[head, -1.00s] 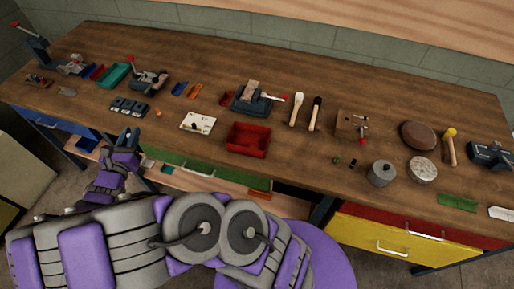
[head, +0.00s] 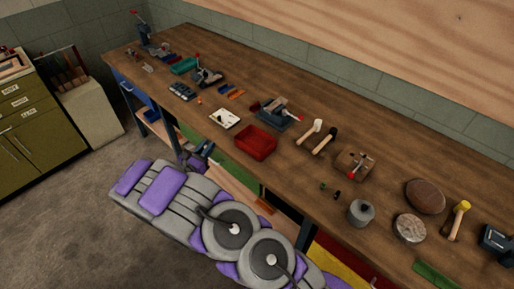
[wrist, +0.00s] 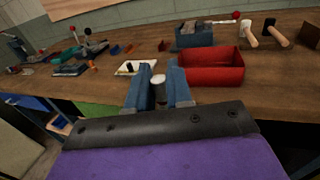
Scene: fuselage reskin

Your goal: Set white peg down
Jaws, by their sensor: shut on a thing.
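The white peg (wrist: 158,79) shows between the two blue fingers of my gripper (wrist: 159,88) in the wrist view. My gripper is shut on it, and only its pale round top shows clearly. In the head view my gripper (head: 206,147) is small and partly hidden, at the front edge of the bench, left of the red bin. A white board (head: 224,118) with small dark pieces lies on the bench beyond my gripper. It also shows in the wrist view (wrist: 125,70), with a black peg (wrist: 130,67) on it.
The red bin (head: 256,142) stands right of the white board, and also shows close on the right in the wrist view (wrist: 212,75). A blue vise (head: 275,113) stands behind it. Small dark blocks (head: 182,91) lie left of the board. Bare wood surrounds the board.

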